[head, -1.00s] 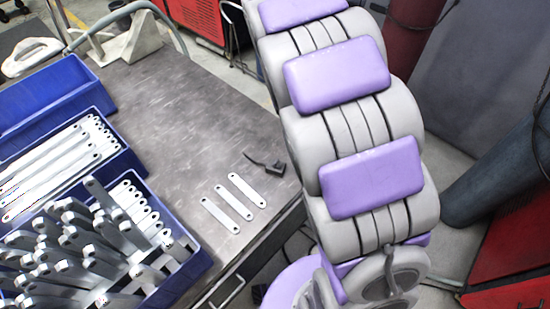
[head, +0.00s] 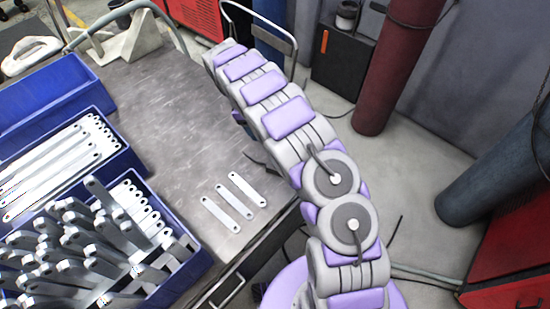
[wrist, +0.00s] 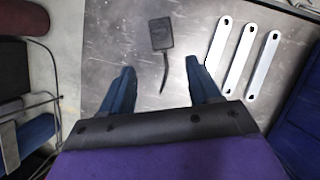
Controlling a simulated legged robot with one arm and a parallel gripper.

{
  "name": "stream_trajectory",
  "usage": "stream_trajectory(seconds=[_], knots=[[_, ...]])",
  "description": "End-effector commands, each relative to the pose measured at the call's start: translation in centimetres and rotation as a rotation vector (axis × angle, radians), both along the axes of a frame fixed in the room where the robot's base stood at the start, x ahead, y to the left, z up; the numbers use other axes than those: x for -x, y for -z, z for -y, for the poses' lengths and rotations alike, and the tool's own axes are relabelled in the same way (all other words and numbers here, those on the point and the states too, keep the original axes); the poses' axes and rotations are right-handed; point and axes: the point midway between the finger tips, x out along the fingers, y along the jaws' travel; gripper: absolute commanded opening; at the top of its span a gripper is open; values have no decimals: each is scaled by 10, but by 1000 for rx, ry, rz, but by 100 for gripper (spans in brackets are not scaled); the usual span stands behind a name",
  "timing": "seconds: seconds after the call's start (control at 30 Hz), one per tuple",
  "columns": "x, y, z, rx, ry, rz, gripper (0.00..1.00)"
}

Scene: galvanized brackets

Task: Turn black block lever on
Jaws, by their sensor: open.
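The black block (wrist: 160,34) lies on the grey metal table in the wrist view. Its thin dark lever (wrist: 165,72) sticks out from it toward my gripper. My gripper (wrist: 160,66) is open, with its two blue fingers apart, one on each side of the lever. Nothing is held between them. In the head view the block is hidden behind my arm, and only the dark lever (head: 256,163) shows beside it. I cannot tell how high the fingers are above the table.
Three flat galvanized brackets (head: 241,187) lie close to the block; they also show in the wrist view (wrist: 237,62). A blue bin (head: 190,272) full of brackets stands at the table's left. The middle of the table (head: 165,115) is clear.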

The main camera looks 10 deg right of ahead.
Motion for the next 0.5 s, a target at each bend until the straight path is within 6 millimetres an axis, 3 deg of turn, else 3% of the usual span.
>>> stream_trajectory(seconds=[0.23, 0.5], knots=[[4, 22, 6, -1, -3, -3, 62], [15, 71, 23, -1, -4, -3, 62]])
